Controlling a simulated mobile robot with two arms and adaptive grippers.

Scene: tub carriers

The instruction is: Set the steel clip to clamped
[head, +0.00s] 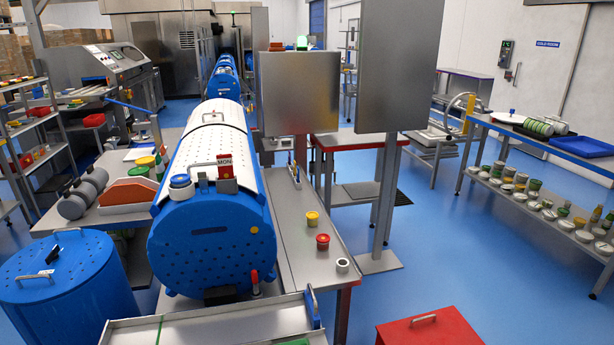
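I cannot make out for sure which part is the steel clip. A small upright metal fitting (294,176) stands on the bench to the right of the big blue and white drum (212,240). A bent steel rod (203,164) sits on top of the drum, beside a red tag (225,166) marked "MON". Whether any of these is clamped is too small to tell. Neither of my grippers is in view.
A metal bench (305,265) holds a yellow knob (312,218), a red knob (322,241) and a white ring (342,265). A lidded blue barrel (70,290) is at left. A metal panel on a post (395,70) and a red box (430,331) are at right.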

